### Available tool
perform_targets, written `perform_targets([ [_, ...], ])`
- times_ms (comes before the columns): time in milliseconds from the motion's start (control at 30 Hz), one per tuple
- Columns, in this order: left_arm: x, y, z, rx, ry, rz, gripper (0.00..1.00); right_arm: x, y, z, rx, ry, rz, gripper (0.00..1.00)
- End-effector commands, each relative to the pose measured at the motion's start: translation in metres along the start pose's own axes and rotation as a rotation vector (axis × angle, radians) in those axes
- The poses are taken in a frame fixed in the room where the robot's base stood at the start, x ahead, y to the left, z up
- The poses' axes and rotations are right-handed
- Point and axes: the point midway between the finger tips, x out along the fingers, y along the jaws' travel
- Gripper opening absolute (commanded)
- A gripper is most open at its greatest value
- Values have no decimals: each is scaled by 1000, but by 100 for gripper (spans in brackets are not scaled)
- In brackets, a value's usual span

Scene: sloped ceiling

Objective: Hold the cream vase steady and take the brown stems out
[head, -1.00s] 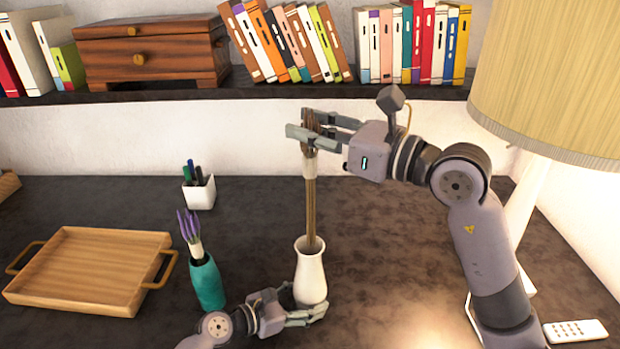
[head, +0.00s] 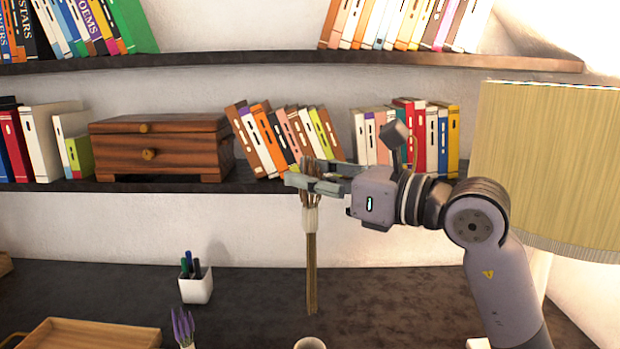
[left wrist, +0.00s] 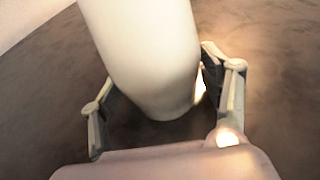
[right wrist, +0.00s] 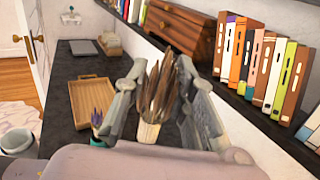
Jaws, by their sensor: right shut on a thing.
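Most of the vase is below the head view's edge. The right wrist view shows the bushy stem tops (right wrist: 158,95) between the fingers. In the left wrist view, the vase body (left wrist: 150,55) stands between the fingers of my left gripper (left wrist: 160,95). I cannot tell whether both fingers touch it.
A wooden tray (head: 90,328) and purple flowers (head: 183,326) in a teal vase (right wrist: 108,134) are at left. A white pen cup (head: 196,288) stands behind. Shelves with books and a wooden box (head: 160,150) run along the wall. A lamp (head: 550,165) stands at right.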

Motion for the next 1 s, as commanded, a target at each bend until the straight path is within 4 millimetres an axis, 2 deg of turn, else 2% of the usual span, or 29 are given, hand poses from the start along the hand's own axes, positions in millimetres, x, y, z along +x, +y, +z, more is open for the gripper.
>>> perform_targets([
  [167, 0, 0, 0, 0, 0, 0, 85, 0, 0, 0, 0, 0, 0, 5],
  [467, 0, 0, 0, 0, 0, -1, 85, 0, 0, 0, 0, 0, 0, 5],
  [567, -6, 0, -1, 1, 1, 0, 85, 0, 0, 0, 0, 0, 0, 5],
  [667, -20, 1, -1, 2, 2, 1, 85, 0, 0, 0, 0, 0, 0, 5],
  [1000, -91, 0, -1, 2, 3, -1, 85, 0, 0, 0, 0, 0, 0, 5],
])
